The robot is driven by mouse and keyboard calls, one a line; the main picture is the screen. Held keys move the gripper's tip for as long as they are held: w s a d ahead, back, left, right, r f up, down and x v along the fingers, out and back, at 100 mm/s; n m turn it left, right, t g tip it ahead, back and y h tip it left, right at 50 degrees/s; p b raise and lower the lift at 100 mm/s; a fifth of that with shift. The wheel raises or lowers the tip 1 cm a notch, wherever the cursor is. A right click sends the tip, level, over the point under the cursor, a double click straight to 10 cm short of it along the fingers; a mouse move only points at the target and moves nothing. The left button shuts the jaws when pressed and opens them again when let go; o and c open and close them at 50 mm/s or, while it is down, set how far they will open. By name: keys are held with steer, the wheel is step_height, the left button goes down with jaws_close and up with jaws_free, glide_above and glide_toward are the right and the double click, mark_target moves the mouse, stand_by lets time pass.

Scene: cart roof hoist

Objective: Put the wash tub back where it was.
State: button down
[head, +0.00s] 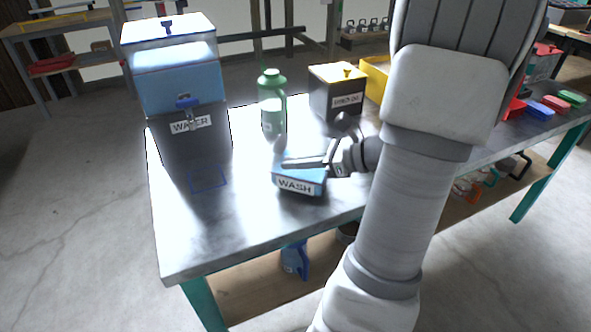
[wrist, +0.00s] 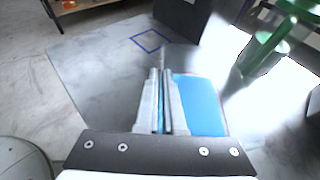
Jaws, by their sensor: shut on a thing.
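The wash tub (head: 299,186) is a small light-blue tub with a white WASH label, in the middle of the metal tabletop in the head view. My gripper (head: 284,161) reaches it from the right and is shut on it. In the wrist view the fingers (wrist: 161,85) are closed together along the tub's edge, with the blue tub (wrist: 205,105) mostly to their right. I cannot tell whether the tub touches the table. A blue square outline (head: 208,179) is marked on the tabletop left of the tub; it also shows in the wrist view (wrist: 150,31).
The water dispenser (head: 188,135) stands behind the outline. A green bottle (head: 272,112) and a dark labelled box (head: 337,95) stand behind the tub. The front left of the metal table (head: 200,245) is clear. A blue spray bottle (head: 295,259) is on the lower shelf.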

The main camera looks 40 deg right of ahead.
steer(key=shift+f, duration=0.4)
steer(key=shift+f, duration=0.15)
steer(key=c, duration=1)
jaws_free()
steer(key=shift+s+d+r, duration=0.1)
steer(key=shift+r, duration=0.15)
steer(key=p+v, duration=0.3)
steer(key=v, duration=0.8)
steer(key=shift+s+d, duration=0.15)
steer(key=shift+s, duration=0.25)
